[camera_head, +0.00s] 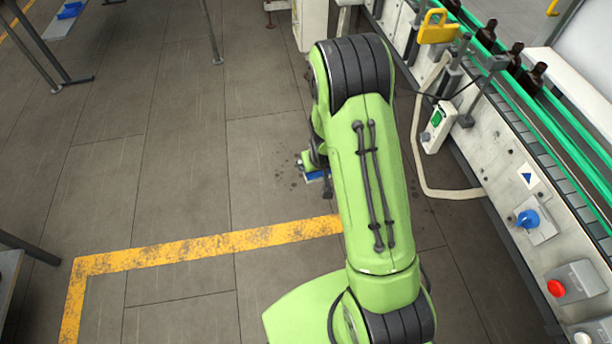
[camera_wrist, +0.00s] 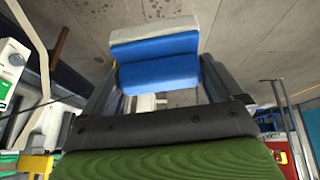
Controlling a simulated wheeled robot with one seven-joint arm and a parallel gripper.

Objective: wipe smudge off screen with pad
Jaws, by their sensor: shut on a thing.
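My gripper (camera_wrist: 158,75) is shut on a pad (camera_wrist: 155,46) with a blue body and a pale grey face, held between its two fingers. In the head view the pad (camera_head: 315,175) shows as a small blue patch left of my arm, above the floor; most of my gripper is hidden behind the arm there. A white box with a small green screen (camera_head: 437,117) is mounted at the conveyor's side, right of the pad and well apart from it. Part of a similar white box shows at the left edge of the wrist view. I cannot make out a smudge.
A conveyor with green rails (camera_head: 560,132) carries several amber bottles (camera_head: 515,55) along the right. A yellow bracket (camera_head: 437,26), a blue knob (camera_head: 528,218) and a red button (camera_head: 556,288) are on that side.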

